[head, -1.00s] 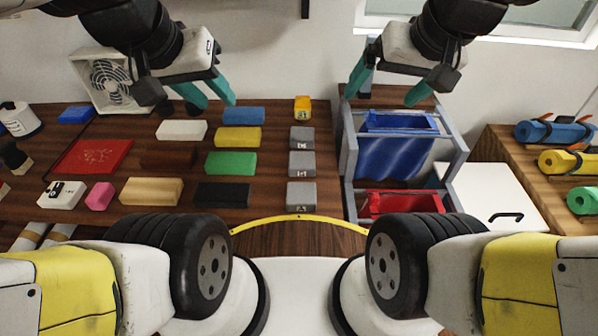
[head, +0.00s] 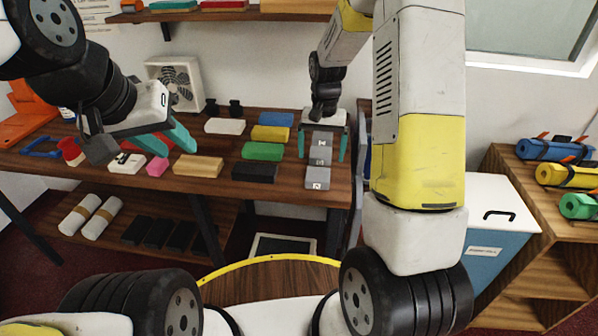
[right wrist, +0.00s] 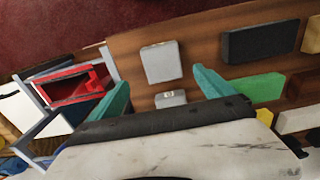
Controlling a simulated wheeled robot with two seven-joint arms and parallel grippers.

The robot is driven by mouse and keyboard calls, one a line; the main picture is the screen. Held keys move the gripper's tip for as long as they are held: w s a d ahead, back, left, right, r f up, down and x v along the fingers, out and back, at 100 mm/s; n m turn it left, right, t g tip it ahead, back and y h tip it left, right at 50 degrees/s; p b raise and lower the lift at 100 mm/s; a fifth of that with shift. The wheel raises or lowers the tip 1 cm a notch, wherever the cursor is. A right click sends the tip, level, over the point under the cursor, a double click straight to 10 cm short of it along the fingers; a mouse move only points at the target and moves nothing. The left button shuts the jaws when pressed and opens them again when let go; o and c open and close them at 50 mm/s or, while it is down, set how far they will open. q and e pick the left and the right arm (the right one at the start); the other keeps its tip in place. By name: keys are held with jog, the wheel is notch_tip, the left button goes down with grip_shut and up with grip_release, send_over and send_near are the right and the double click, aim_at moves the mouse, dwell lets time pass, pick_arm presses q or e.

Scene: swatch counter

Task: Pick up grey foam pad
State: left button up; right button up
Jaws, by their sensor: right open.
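Three grey pads with small labels stand in a column near the right end of the wooden counter: a back one (head: 322,139), a middle one (head: 320,157) and a front one (head: 317,178). I cannot tell which is meant. My right gripper (head: 323,150) is open above the back of this column, one finger on each side, holding nothing. In the right wrist view, one grey pad (right wrist: 161,62) lies beyond the fingertips and another (right wrist: 170,99) shows between the fingers, partly hidden by the gripper body. My left gripper (head: 168,143) is open and empty over the counter's left part.
A black block (head: 255,172), green block (head: 262,151) and yellow block (head: 270,133) lie left of the grey column. A red bin (right wrist: 75,86) in a frame stands beside the counter. A white-lidded box (head: 492,205) and a shelf with rolled mats (head: 552,149) are at right.

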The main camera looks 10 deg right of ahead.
aim_at(318, 174)
jog(key=shift+a+f, duration=0.2)
jog(key=shift+f, duration=0.7)
notch_tip(318, 174, down, 7)
jog(key=shift+a+r, duration=0.1)
jog(key=c, duration=1.4)
jog(key=shift+r, duration=0.1)
